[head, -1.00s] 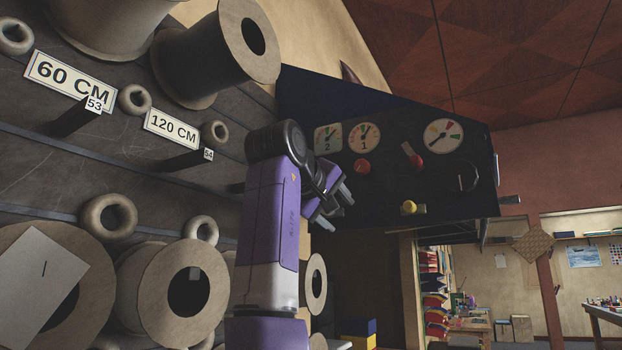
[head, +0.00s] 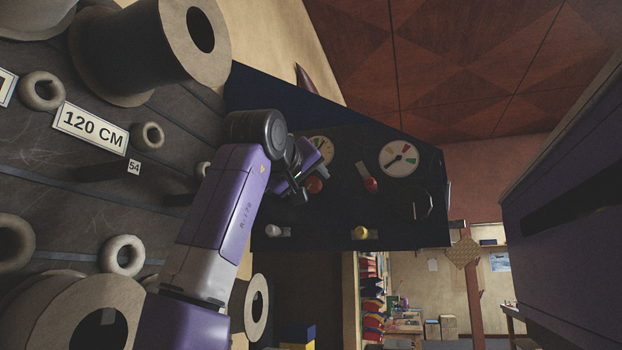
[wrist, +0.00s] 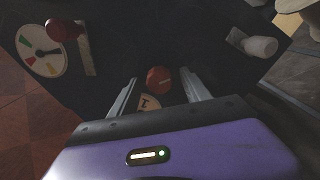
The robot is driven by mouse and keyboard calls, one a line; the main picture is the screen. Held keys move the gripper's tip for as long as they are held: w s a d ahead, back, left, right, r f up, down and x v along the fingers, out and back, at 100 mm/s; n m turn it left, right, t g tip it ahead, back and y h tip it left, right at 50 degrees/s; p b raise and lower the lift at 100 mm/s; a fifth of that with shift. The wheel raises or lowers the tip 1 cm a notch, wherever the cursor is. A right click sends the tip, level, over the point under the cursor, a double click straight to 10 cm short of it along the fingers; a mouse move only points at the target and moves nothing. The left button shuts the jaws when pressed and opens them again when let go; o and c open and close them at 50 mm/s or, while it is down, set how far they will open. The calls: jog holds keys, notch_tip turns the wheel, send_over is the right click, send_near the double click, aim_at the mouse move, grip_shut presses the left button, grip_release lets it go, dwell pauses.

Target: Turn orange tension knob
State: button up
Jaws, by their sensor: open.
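The round orange-red knob (head: 314,185) sits on the dark control panel (head: 340,220), below a gauge that is partly hidden by my gripper. My gripper (wrist: 158,77) is open, with one finger on each side of the knob. Whether either finger touches it, I cannot tell. In the head view my gripper (head: 305,188) overlaps the knob's left side.
A red-tipped lever (head: 369,182), a colored gauge (head: 403,158), a black dial (head: 414,204), a yellow knob (head: 361,233) and a white knob (head: 272,231) are on the same panel.

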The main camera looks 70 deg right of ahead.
jog(key=shift+d, duration=0.55)
jog(key=shift+c, duration=0.3)
grip_shut()
jog(key=shift+m, duration=0.3)
jog(key=m, duration=0.5)
jog(key=shift+m, duration=0.3)
jog(key=m, duration=0.5)
jog(key=shift+m, duration=0.4)
